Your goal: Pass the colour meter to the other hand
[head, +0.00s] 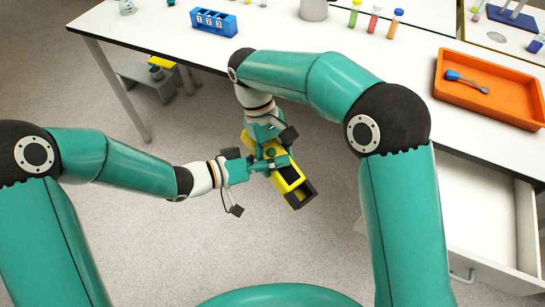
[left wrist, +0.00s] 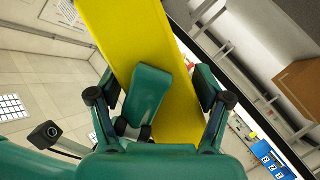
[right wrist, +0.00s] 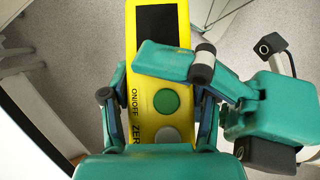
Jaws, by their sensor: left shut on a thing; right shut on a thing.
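The colour meter (head: 291,183) is a yellow, box-shaped device with a black end, held in the air in front of the table. In the right wrist view the meter (right wrist: 166,101) shows a dark screen, a green button, a grey button and the letters ON/OFF and ZERO. My right gripper (head: 268,142) is shut on its upper part. My left gripper (head: 280,164) comes in from the left and is shut on it beside the right gripper. In the left wrist view the meter's plain yellow face (left wrist: 135,45) fills the middle, partly covered by a green finger.
The white table (head: 290,50) holds a blue numbered rack (head: 213,22), several coloured sample tubes (head: 374,18) and an orange tray (head: 491,90) with a blue-handled spoon (head: 466,82). An open white drawer (head: 470,215) juts out at right. The floor under the grippers is clear.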

